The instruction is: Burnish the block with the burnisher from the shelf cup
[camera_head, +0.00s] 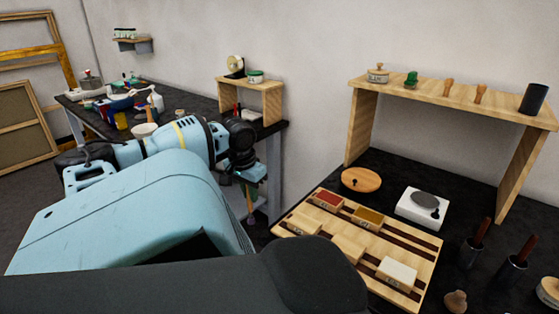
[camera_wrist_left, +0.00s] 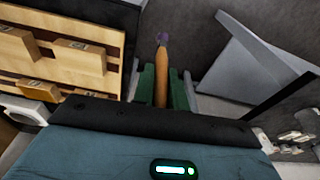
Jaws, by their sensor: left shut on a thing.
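My left gripper (camera_head: 247,176) is shut on a tool that looks like the burnisher (camera_head: 250,205), with a wooden handle, pointing down beside the bench's left edge. In the left wrist view the burnisher (camera_wrist_left: 162,65) is between the green fingers (camera_wrist_left: 162,88), its purplish tip beyond them. Several blocks lie on a slatted wooden board: a red-topped one (camera_head: 328,200), an ochre one (camera_head: 368,217), a white one (camera_head: 396,272) and plain ones (camera_head: 347,247). Which is the task's block I cannot tell. A dark cup (camera_head: 533,98) stands on the shelf; nothing shows above its rim. My right gripper is not in view.
The wooden shelf (camera_head: 440,98) also holds a jar and small tools. A round wooden lid (camera_head: 361,180) and a white hotplate-like device (camera_head: 422,208) lie behind the board (camera_head: 427,262). Dark cups with handled tools (camera_head: 471,252) stand at right. Another cluttered table is back left.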

